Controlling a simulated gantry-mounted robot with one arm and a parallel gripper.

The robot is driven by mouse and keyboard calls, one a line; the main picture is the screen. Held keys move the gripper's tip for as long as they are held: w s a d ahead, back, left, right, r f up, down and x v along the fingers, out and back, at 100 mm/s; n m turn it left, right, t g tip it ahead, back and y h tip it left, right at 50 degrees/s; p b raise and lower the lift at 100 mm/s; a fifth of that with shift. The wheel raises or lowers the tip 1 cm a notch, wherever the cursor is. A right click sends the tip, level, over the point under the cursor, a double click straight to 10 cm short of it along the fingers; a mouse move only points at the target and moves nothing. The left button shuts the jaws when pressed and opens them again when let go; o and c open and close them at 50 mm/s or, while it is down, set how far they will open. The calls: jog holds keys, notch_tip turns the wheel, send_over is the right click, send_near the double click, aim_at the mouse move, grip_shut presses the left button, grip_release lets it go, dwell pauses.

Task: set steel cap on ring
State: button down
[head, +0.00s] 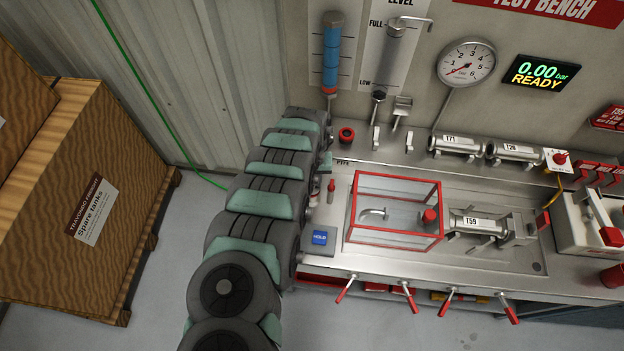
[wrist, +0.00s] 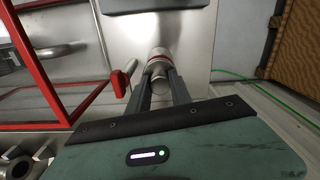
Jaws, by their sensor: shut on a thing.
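In the wrist view my gripper (wrist: 160,78) is shut on a small round steel piece, which I take for the steel cap (wrist: 157,68). A red band, perhaps the ring (wrist: 158,56), shows right beyond it, with more bare steel past that. I cannot tell whether cap and band touch. In the head view my arm hides most of the gripper. A small steel and red piece (head: 315,186) shows at the arm's right edge. A separate red ring with a dark centre (head: 346,134) lies on the bench further back.
A red-framed clear box (head: 396,243) stands just right of the arm, close to the fingers. A small red-topped part (head: 331,186) stands beside the gripper. The blue HOLD button (head: 320,238) is at the bench front. A wooden crate (head: 75,200) stands on the left.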

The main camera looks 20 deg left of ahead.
jog(key=shift+f, duration=0.45)
dwell(0.4)
jog(key=c, duration=1.1)
grip_release()
jog(key=o, duration=0.5)
jog(key=shift+r, duration=0.25)
jog(key=shift+r+p, duration=3.15)
jog(key=shift+r, duration=1.2)
